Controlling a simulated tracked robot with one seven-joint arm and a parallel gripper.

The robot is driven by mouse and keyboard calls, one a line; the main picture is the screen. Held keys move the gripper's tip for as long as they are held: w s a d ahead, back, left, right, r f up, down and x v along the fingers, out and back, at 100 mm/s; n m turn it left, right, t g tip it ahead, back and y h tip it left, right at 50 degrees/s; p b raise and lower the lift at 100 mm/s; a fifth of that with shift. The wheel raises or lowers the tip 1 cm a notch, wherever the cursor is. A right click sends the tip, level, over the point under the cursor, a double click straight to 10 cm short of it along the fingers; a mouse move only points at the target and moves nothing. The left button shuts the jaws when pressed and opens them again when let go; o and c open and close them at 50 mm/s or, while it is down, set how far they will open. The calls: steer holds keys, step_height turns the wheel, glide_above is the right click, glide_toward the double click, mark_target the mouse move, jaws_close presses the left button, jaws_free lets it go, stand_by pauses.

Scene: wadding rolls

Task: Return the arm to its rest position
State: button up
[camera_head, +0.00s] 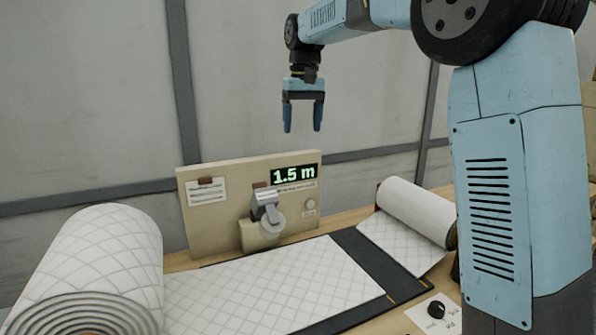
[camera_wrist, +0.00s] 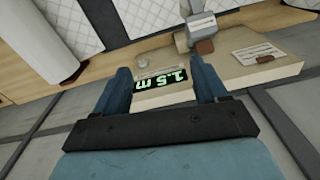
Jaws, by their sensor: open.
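My gripper (camera_head: 303,125) hangs from my blue arm above the bench, fingers pointing down and apart. It is open, with nothing between the fingers in the head view. In the wrist view my gripper (camera_wrist: 160,78) shows its two blue fingers spread, with the panel behind them. The gripper is well clear of the panel and the wadding below.
A beige panel (camera_head: 222,222) with a "1.5 m" display (camera_head: 294,174) and a grey roller arm (camera_head: 266,207) stands at the back. A large quilted roll (camera_head: 105,255) is at left, a smaller roll (camera_head: 412,208) at right. A flat quilted sheet (camera_head: 280,285) lies between.

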steer(key=s+d+m+t, duration=0.2)
steer(key=s+d+t, duration=0.1)
steer(key=s+d, duration=1.25)
steer(key=s+d+f+t, duration=0.1)
steer(key=s+d+f, duration=0.2)
steer(key=s+f, duration=0.2)
steer(key=s+d+f+m+t, duration=0.1)
steer(key=s+d+f, duration=0.3)
steer(key=s, duration=0.8)
step_height(320, 180, down, 2)
steer(key=shift+f+m, duration=0.2)
steer(key=shift+m, duration=0.1)
steer(key=shift+s+d, duration=0.1)
